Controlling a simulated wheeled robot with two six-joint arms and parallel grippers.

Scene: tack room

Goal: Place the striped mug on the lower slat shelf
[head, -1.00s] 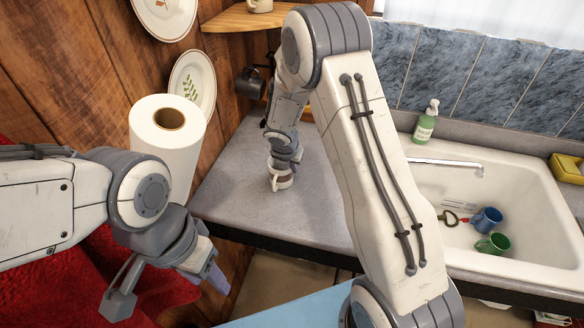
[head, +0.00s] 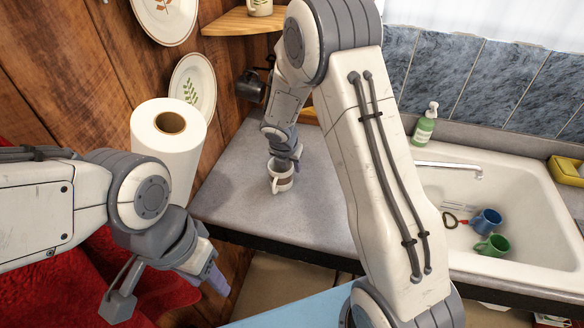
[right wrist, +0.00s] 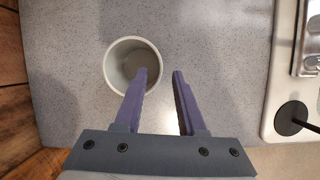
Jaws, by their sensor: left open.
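The striped mug (head: 284,183), white with a brown band, stands upright on the grey counter, its handle toward the lower left. In the right wrist view its round open top (right wrist: 118,65) shows from above. My right gripper (right wrist: 160,72) is open just above the mug. One finger overlaps the mug's opening and the other lies to the right of its rim; I cannot tell whether they touch it. In the head view the right gripper (head: 294,155) partly hides behind its wrist. My left gripper (head: 168,290) is open and empty at the lower left. A wooden shelf edge (head: 308,116) shows low behind my right arm, mostly hidden.
A paper towel roll (head: 160,150) stands left of the counter (head: 235,195). A corner shelf (head: 232,22) with a mug is above, and a dark mug (head: 250,87) is at the wall. The sink (head: 530,215) holds a blue mug (head: 487,220) and a green mug (head: 493,245).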

